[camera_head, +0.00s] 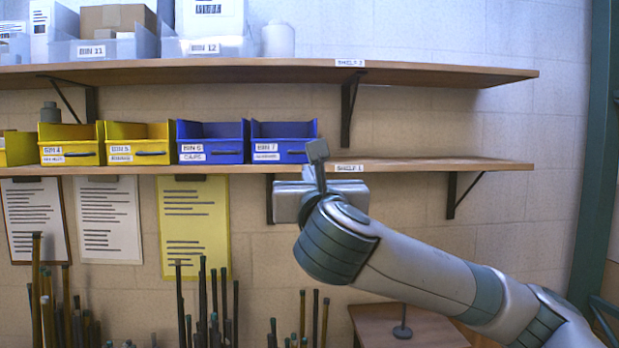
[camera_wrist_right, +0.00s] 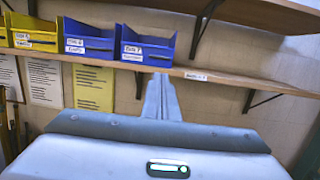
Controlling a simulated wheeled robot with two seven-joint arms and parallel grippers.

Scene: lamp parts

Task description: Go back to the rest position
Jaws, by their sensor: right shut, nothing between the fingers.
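My right gripper (camera_head: 317,152) is raised in front of the lower shelf, just right of the blue bin marked BIN 7 (camera_head: 283,142). Its fingers are together with nothing between them. In the right wrist view the closed fingers (camera_wrist_right: 161,92) point toward the lower shelf, below and right of the blue bins. The right arm comes in from the lower right of the head view. My left gripper is not in view.
The lower shelf (camera_head: 430,165) holds yellow and blue bins; the upper shelf (camera_head: 440,72) holds clear bins and a white bottle (camera_head: 278,39). Upright rods (camera_head: 203,300) stand below. A small wooden table (camera_head: 430,330) with a dark stand (camera_head: 402,330) is under the arm.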

